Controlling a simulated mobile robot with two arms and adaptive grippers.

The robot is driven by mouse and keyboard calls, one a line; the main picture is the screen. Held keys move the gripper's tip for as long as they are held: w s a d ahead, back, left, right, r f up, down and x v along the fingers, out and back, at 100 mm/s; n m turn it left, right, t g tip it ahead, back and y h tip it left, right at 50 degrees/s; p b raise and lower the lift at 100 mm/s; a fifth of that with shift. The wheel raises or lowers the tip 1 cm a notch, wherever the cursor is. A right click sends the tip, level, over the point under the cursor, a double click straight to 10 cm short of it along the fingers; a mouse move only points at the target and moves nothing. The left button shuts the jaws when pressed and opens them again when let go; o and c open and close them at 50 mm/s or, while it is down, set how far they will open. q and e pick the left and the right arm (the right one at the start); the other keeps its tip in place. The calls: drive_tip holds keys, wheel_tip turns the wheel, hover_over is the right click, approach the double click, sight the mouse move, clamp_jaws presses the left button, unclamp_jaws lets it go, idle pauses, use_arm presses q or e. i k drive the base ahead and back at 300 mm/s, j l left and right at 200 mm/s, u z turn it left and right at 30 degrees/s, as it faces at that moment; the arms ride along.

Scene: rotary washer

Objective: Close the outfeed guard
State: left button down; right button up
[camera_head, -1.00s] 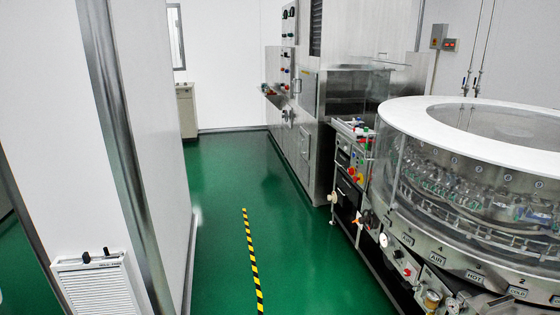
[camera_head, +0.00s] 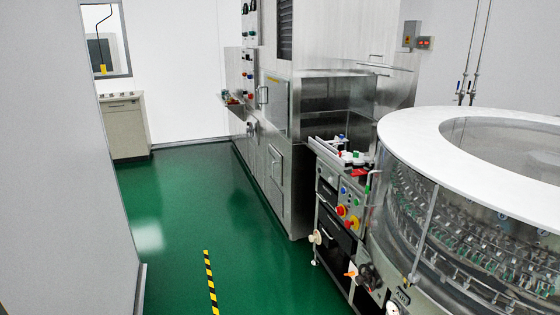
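The rotary washer (camera_head: 412,128) stands at the right, with a white ring top and clear curved side panels. Rows of metal holders (camera_head: 440,215) show behind the panels; they look empty in the visible part. An upright metal strip (camera_head: 425,230) runs down the clear side. A small control and outfeed-side unit (camera_head: 345,195) with coloured knobs stands against the washer's left side. I cannot tell for certain which panel is the outfeed guard, or whether it is open. Neither of my grippers is in view.
A tall steel machine (camera_head: 290,110) stands behind the washer. Green floor (camera_head: 190,200) lies clear down the aisle, with a yellow-black stripe (camera_head: 210,285). A white wall (camera_head: 55,180) bounds the left. A grey cabinet (camera_head: 126,130) stands at the back left.

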sight(367, 86)
drive_tip(key=i+z, duration=0.15)
drive_tip(key=i, duration=0.3)
drive_tip(key=i+j+z, duration=0.2)
drive_tip(key=i, duration=0.3)
drive_tip(key=i+z, duration=0.15)
drive_tip(key=i, duration=0.3)
drive_tip(key=i+j+z, duration=0.2)
drive_tip(key=i, duration=0.25)
